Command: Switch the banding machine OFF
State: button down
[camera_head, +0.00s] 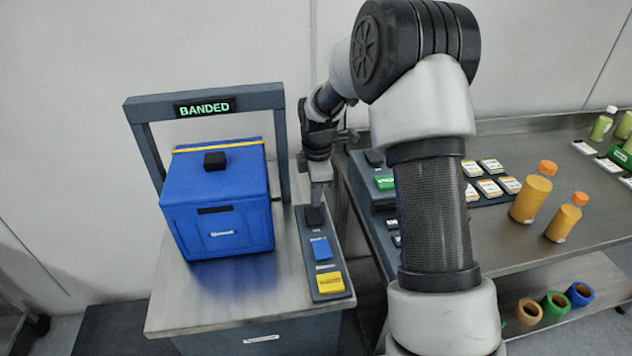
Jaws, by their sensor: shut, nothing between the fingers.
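The banding machine (160,318) is a metal-topped table with a grey arch (150,150) over it. A display (205,107) on the arch reads "BANDED" in green. A blue box (205,230) with a black handle and a yellow band across its lid sits under the arch. A control strip (335,265) on the right holds a black control (313,217), a blue button (321,249) and a yellow button (329,282). My gripper (316,200) is shut and points down at the black control, at the strip's far end. I cannot tell whether it touches.
My arm hides part of the right-hand table (540,258). That table holds orange bottles (531,198), small labelled cards (489,188) and a green button (385,182). The wall stands close behind the arch.

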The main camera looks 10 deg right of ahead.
aim_at(315, 210)
jog(key=shift+w+f, duration=0.2)
jog(key=shift+f, duration=1.05)
jog(key=shift+f, duration=0.25)
jog(key=shift+s, duration=0.1)
jog(key=shift+s+r, duration=0.1)
jog(key=shift+s, duration=0.6)
jog(key=shift+w, duration=0.1)
